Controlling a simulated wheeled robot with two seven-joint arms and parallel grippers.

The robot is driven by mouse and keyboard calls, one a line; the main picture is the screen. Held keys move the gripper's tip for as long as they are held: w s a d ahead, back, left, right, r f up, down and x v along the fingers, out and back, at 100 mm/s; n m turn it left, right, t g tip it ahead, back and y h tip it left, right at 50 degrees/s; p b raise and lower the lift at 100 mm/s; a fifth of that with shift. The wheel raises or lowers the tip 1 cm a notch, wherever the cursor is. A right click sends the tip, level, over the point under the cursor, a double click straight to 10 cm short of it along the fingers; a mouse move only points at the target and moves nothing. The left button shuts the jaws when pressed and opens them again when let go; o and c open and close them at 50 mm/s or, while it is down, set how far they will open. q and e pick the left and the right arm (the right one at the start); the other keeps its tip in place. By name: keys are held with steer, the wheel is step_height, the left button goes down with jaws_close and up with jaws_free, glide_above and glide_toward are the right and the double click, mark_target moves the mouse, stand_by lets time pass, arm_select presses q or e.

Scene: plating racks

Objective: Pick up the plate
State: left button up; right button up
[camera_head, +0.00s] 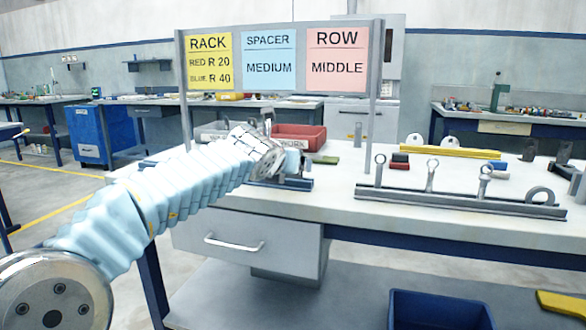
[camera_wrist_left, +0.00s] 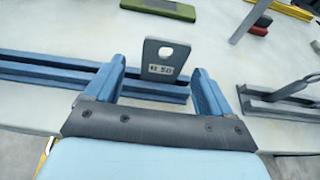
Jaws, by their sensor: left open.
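In the left wrist view a small grey plate (camera_wrist_left: 150,52) with a round hole and a label that seems to read R 50 stands upright at a blue rack (camera_wrist_left: 45,72). My left gripper (camera_wrist_left: 158,78) is open, with one blue finger on each side of the plate's lower part; I see gaps between the fingers and the plate. In the head view my left gripper (camera_head: 290,165) is over the blue rack (camera_head: 302,185) on the table, and I cannot make out the plate there. My right gripper is not seen.
A sign board (camera_head: 277,100) reads red R 20, blue R 40, spacer medium, row middle. A grey rack (camera_head: 455,202) with several ring-topped pieces stands to the right. A red bin (camera_head: 312,136) is behind the gripper. A blue bin (camera_head: 440,312) is below the table.

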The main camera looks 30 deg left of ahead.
arm_select(q)
steer(key=x, duration=0.3)
steer(key=shift+w, duration=0.4)
steer(key=shift+c, duration=0.5)
steer(key=c, duration=1)
steer(key=shift+r, duration=0.55)
steer(key=shift+c, duration=0.2)
step_height(320, 180, up, 3)
steer(key=shift+f+p, duration=0.15)
steer(key=shift+p, duration=0.7)
steer(key=w+r+v, duration=0.1)
steer(key=r+v, duration=0.2)
steer(key=v, duration=1.3)
steer(key=shift+s+a, duration=0.25)
steer(key=shift+a, duration=0.1)
steer(key=shift+r, duration=0.15)
